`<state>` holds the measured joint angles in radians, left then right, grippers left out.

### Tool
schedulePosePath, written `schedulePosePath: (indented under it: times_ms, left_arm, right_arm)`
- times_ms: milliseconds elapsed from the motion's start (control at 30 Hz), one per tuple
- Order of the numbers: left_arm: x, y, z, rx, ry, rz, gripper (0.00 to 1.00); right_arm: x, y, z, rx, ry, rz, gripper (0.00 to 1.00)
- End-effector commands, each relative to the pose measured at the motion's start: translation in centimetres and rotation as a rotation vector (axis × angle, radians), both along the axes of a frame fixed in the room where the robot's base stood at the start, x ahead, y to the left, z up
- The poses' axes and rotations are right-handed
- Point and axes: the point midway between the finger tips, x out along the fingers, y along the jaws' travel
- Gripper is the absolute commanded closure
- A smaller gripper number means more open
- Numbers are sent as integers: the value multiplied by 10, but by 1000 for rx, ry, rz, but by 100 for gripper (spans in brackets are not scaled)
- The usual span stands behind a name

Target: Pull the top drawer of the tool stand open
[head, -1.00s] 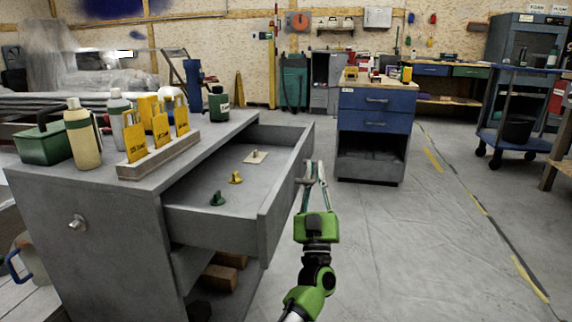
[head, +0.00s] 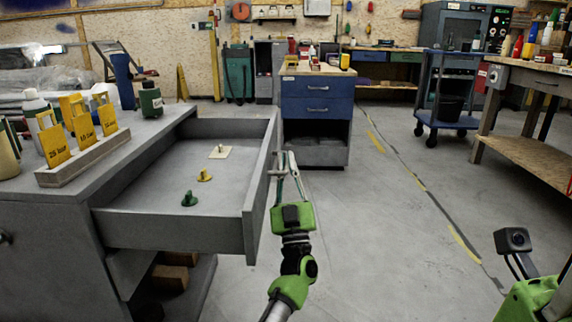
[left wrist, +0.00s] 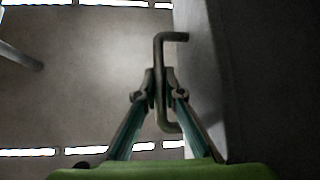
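The grey tool stand (head: 45,225) is at the left in the head view. Its top drawer (head: 180,228) is pulled well out to the right. Inside lie a green knob-like piece (head: 189,199), a yellow one (head: 204,175) and a pale plate with a small peg (head: 219,152). My left gripper (head: 287,160) is at the outer face of the drawer front. The left wrist view shows its fingers (left wrist: 160,85) closed around the bent bar handle (left wrist: 161,110). My right arm shows at the lower right; its fingers are out of view.
A rack with yellow tags (head: 75,160) and bottles stand on the stand's top. A blue drawer cabinet (head: 318,108) is behind the left gripper. A blue cart (head: 445,120) and a workbench (head: 530,150) are at the right. The middle floor is clear.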

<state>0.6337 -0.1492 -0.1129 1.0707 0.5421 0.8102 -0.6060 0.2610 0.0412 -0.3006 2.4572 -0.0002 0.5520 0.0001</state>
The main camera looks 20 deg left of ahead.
Motion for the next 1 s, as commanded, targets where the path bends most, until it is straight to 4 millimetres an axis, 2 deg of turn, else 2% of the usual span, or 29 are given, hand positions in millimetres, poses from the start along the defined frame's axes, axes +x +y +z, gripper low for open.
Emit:
schedulePosePath:
  times_ms: [33,67,433,800,1000]
  left_arm:
    - [0,0,-1,0,1,0,81]
    - [0,0,-1,0,1,0,74]
    - [-1,0,-3,0,2,0,74]
    - [-37,-17,-41,-2,3,-1,74]
    - [-48,-22,-53,-1,3,-1,74]
  right_arm:
    - [0,0,0,0,1,0,61]
    - [0,0,0,0,1,0,61]
    - [0,0,-1,-2,3,-2,61]
    - [0,0,0,0,2,-1,61]
    - [0,0,0,0,1,0,61]
